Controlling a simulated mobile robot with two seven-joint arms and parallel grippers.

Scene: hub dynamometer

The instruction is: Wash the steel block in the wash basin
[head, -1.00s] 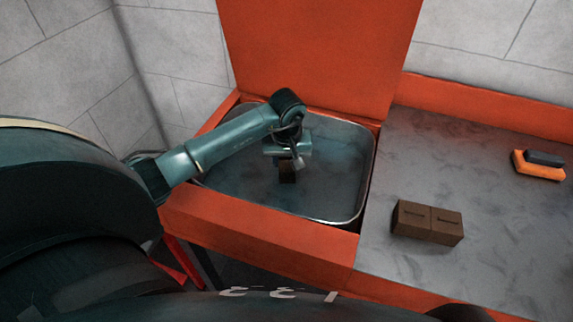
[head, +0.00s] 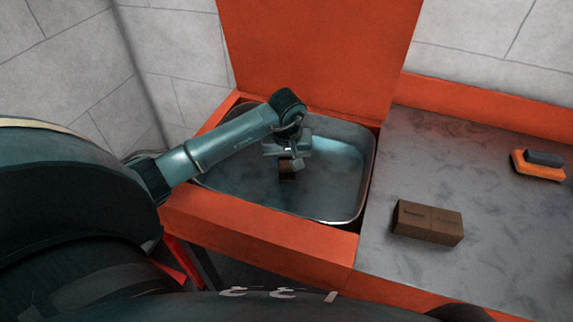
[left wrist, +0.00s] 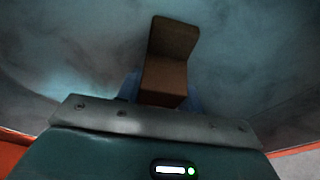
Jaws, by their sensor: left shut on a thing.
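The wash basin (head: 340,200) is a steel tub set into the orange bench, with greyish liquid or a wet floor inside; I cannot tell which. My left gripper (head: 288,160) reaches into the basin from above and is shut on a small brown block, the steel block (head: 287,173). In the left wrist view the steel block (left wrist: 168,65) juts out past the gripper body with two brown faces showing. The fingers are mostly hidden there. I cannot tell whether the block touches the basin floor. My right gripper is not in view.
A brown block-like piece with a seam in its middle (head: 427,223) lies on the grey worktop right of the basin. An orange and dark sponge-like thing (head: 538,165) lies farther back. An orange panel (head: 315,55) stands behind the basin. The worktop between is clear.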

